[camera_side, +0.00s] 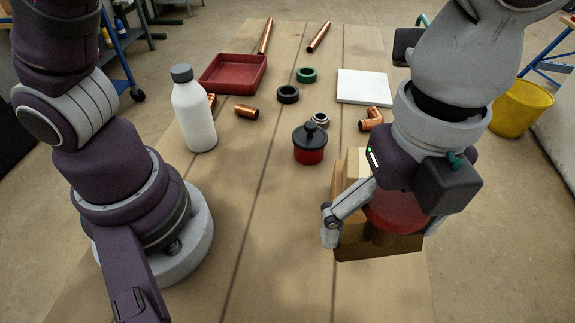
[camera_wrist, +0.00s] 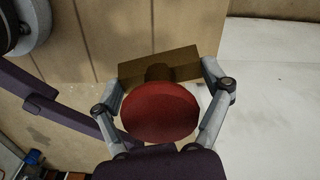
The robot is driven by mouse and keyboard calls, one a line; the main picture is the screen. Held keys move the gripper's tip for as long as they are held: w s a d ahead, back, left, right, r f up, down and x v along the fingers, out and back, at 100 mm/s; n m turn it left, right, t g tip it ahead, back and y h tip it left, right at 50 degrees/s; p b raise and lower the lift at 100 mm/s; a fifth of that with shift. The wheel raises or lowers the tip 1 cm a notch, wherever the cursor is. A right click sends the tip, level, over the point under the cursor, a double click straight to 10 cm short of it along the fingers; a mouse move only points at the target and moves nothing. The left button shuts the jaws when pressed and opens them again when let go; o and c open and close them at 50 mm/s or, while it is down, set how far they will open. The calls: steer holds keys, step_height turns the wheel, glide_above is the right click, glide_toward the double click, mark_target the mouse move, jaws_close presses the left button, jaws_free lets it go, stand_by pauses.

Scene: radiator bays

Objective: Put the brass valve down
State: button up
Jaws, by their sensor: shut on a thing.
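My gripper (camera_side: 381,232) is at the right front of the table, pointing down, with its fingers on either side of the brass valve. The valve has a brown, blocky brass body (camera_side: 375,246) and a round red handwheel (camera_side: 393,214), partly hidden behind my fingers and wrist. In the wrist view the red handwheel (camera_wrist: 160,112) sits between the fingers, and the brass body (camera_wrist: 178,66) shows beyond it as a bar with a short stem. My gripper is shut on the valve. I cannot tell whether its underside touches the table.
The table (camera_side: 270,260) is bare at the front middle. A red pot with a black lid (camera_side: 310,146), a white bottle (camera_side: 194,115), a red tray (camera_side: 233,74), a white slab (camera_side: 364,87), rings and copper fittings stand farther back. The table's right edge is close to the valve.

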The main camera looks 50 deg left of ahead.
steer(key=w+a+n, duration=0.4)
steer(key=w+a, duration=0.2)
steer(key=w, duration=0.1)
steer(key=n, duration=1.1)
glide_above(281, 122)
step_height(281, 122, down, 15)
steer(key=shift+f, duration=0.1)
steer(key=shift+f, duration=0.1)
steer(key=o, duration=1.2)
steer(key=shift+c, duration=0.2)
